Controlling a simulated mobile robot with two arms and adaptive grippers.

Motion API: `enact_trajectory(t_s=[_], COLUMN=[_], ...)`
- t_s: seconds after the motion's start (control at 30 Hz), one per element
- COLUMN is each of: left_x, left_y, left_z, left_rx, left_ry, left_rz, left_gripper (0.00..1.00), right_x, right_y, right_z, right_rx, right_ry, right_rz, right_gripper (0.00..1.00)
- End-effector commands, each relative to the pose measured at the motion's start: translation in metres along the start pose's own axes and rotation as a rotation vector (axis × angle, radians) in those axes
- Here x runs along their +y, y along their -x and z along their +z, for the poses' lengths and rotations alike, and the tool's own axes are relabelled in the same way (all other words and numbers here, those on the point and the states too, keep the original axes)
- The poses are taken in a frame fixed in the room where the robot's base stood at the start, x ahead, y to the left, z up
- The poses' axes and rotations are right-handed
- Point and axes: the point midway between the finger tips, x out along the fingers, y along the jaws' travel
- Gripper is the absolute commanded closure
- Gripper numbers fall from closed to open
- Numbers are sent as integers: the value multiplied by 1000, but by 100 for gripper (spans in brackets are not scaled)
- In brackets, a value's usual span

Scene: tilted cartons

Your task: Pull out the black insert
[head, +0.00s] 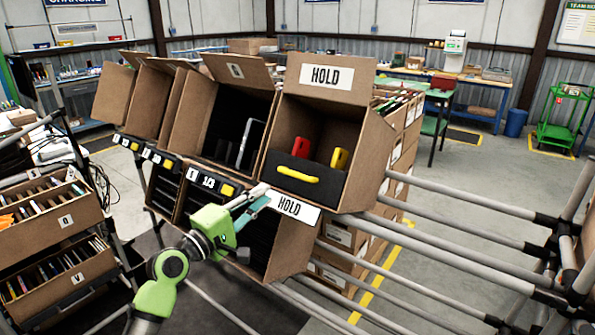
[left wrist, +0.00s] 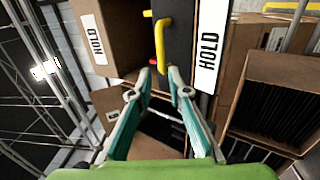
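The black insert (head: 312,191) sits inside the tilted carton marked HOLD (head: 365,150). A yellow handle (head: 297,174) is on its front face. A red item (head: 302,147) and a yellow item (head: 340,158) stand up behind that face. My left gripper (head: 263,195) is in front of the carton, below and left of the handle. In the left wrist view the handle (left wrist: 160,42) is just beyond my left fingertips (left wrist: 161,74), which are apart with nothing seen between them. Contact with the handle cannot be told. My right gripper is out of view.
A white HOLD label (head: 289,207) runs along the carton's lower front edge, close to my left gripper. An open carton (head: 215,125) with dark contents stands to the left. Grey rack tubes (head: 460,225) extend to the right. Open floor (head: 470,180) lies behind.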

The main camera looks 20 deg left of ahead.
Motion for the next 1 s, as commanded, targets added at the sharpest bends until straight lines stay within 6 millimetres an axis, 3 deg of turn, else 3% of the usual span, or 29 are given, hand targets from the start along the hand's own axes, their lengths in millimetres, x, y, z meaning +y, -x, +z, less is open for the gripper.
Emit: enact_trajectory(t_s=[0.6,0.8,1.0], left_x=[0,-1,-2], left_y=[-106,-124,-129], left_z=[0,0,0], left_rx=[2,2,2], left_ry=[-1,-3,-2], left_rz=[-2,-2,-2], left_gripper=[83,83,83], right_x=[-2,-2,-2], right_y=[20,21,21], right_z=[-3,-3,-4], right_rx=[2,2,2], right_ry=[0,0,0], right_rz=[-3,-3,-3], right_gripper=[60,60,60])
